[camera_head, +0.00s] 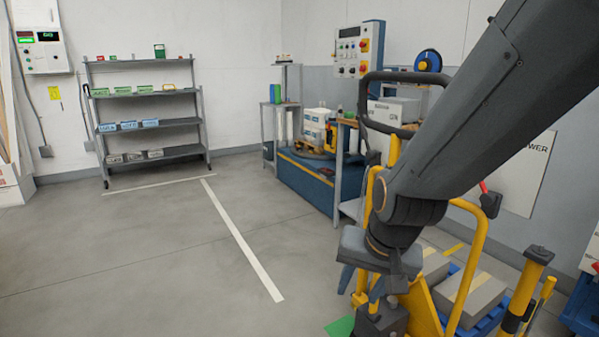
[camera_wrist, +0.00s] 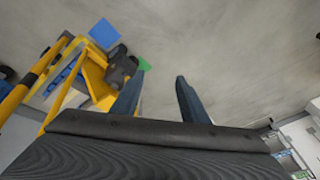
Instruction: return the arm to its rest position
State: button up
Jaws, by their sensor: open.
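My arm reaches in from the upper right of the head view and bends down at the wrist. My gripper (camera_head: 361,286) points down at the lower middle of that view, in front of yellow-framed equipment. In the wrist view my gripper (camera_wrist: 157,92) shows two dark blue fingers spread apart. Only bare grey floor shows between them, so it is empty. A dark block-like part (camera_wrist: 120,68) on the yellow frame lies close beyond the left fingertip; I cannot tell how far apart they are.
A yellow rail frame (camera_head: 480,240) with grey cartons (camera_head: 470,298) stands behind and right of my gripper. A blue-based workstation (camera_head: 305,185) stands behind. A shelf rack (camera_head: 150,110) is at the back left. The floor (camera_head: 140,260) at left is clear, with a white line (camera_head: 240,238).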

jog(key=s+r+n+g, duration=0.4)
jog(key=s+n, duration=0.1)
jog(key=s, duration=0.8)
jog(key=d+r+m+h+p, duration=0.1)
jog(key=d+r+p, duration=0.6)
jog(key=p, duration=0.9)
jog(key=shift+w+d+r+m, duration=0.35)
jog(key=shift+m, duration=0.25)
